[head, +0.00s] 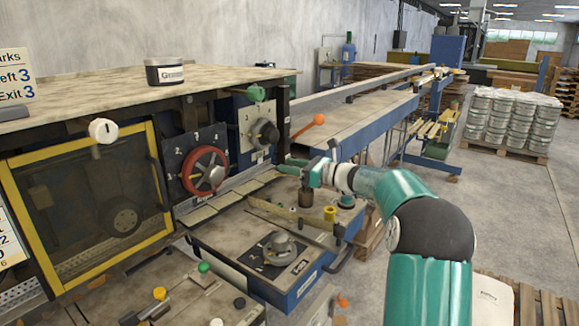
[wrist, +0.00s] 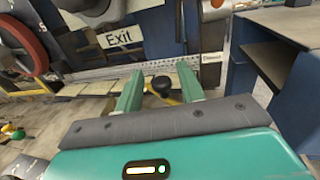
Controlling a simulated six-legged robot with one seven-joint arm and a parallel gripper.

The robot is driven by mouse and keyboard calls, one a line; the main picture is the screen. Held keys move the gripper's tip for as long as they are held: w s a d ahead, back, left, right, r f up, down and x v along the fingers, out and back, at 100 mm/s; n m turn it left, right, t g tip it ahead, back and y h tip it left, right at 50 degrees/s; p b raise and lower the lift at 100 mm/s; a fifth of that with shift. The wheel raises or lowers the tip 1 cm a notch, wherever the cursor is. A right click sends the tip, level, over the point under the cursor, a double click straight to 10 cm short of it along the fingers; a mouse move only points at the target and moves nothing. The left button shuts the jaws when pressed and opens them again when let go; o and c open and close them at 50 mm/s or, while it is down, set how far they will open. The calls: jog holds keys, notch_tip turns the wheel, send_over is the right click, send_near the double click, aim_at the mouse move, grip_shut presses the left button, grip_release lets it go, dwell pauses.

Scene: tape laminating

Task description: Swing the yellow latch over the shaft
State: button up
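My gripper (head: 303,168) is in the middle of the head view, above the front of the blue-sided machine bed. In the wrist view its two green fingers (wrist: 158,75) are spread apart, with nothing clamped between them. A black round knob (wrist: 161,84) shows between and beyond the fingers. Part of the yellow latch (wrist: 172,99) shows beside this knob, mostly hidden by my gripper. I cannot tell how far the latch is turned. The shaft cannot be made out clearly in either view.
A red handwheel (head: 204,170) and an orange-knobbed lever (head: 306,126) stand near my gripper. A long bar with a yellow knob (head: 329,213) lies below it.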

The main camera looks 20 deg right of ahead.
jog(key=shift+w+a, duration=0.25)
jog(key=shift+w, duration=0.05)
grip_shut()
